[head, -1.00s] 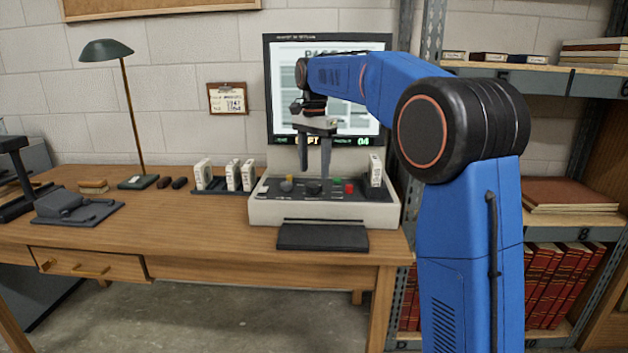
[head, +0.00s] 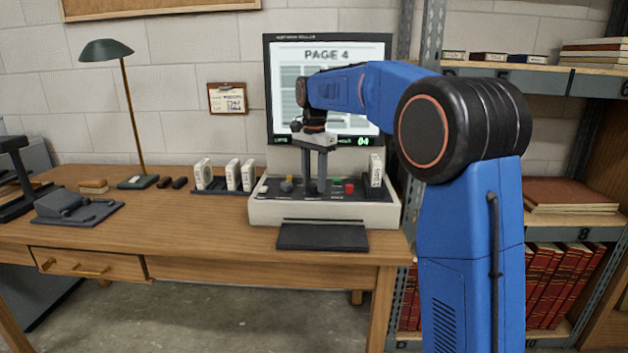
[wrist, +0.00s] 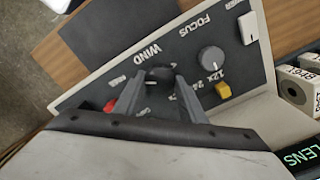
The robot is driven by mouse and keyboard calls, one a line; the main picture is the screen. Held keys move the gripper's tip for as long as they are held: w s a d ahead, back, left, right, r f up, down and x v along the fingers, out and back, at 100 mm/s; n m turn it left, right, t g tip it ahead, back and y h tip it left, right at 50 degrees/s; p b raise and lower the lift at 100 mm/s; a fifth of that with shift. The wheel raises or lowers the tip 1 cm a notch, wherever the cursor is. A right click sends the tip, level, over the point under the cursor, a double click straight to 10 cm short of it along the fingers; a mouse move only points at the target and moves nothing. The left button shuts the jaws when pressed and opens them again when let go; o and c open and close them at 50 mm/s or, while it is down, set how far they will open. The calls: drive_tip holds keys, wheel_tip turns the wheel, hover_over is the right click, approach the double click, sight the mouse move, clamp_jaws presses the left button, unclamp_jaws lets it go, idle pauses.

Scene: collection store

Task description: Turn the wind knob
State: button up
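The wind knob (wrist: 158,74) is a dark round knob beside the word WIND on the grey panel of a microfilm reader (head: 262,211). In the wrist view my gripper (wrist: 160,80) has one fingertip on each side of the knob, and both seem to touch it.
A grey focus knob (wrist: 212,60), a yellow control (wrist: 223,90) and a red button (head: 349,187) sit close by on the panel. A white film box (head: 376,170) stands at the panel's right. A rack of boxes (head: 248,176) and a lamp (head: 132,112) stand left.

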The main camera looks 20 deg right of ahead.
drive_tip(key=shift+n, duration=0.4)
drive_tip(key=n, duration=0.5)
drive_tip(key=shift+n, duration=0.4)
drive_tip(key=n, duration=0.3)
drive_tip(key=shift+n, duration=0.3)
drive_tip(key=n, duration=0.3)
drive_tip(key=shift+n, duration=0.3)
drive_tip(key=n, duration=0.5)
drive_tip(key=shift+d, duration=0.1)
drive_tip(key=n, duration=0.4)
drive_tip(key=shift+n, duration=0.6)
drive_tip(key=o, duration=1.1)
drive_tip(key=shift+c, duration=0.2)
